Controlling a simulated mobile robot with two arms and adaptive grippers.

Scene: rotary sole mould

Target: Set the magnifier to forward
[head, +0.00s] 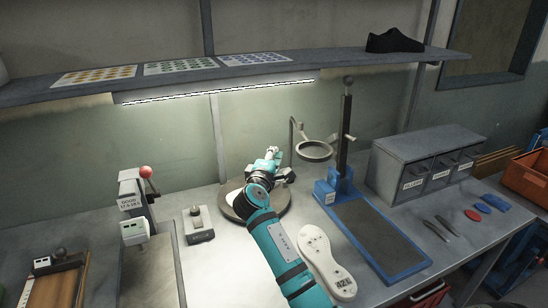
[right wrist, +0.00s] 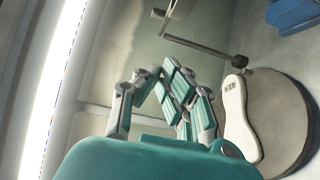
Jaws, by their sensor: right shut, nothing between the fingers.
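The magnifier (head: 313,151) is a round, grey-rimmed lens on a thin bent arm. In the head view it hangs to the right of its thin upright post, above the bench behind the turntable. In the right wrist view a thin grey rod (right wrist: 197,46), apparently part of its stand, crosses the top; I cannot make out the lens ring there. My right gripper (head: 276,153) is shut and empty, just left of the post in the head view. Its closed fingers (right wrist: 171,70) also show in the right wrist view, with a visible gap to the rod. My left gripper is out of view.
A round turntable (head: 278,211) lies under my right forearm, with a pale sole (right wrist: 238,125) on it. A blue-based stand (head: 325,190) with a dark post is right of the lens. A grey drawer box (head: 400,155) is farther right. A shelf (head: 350,66) runs above.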

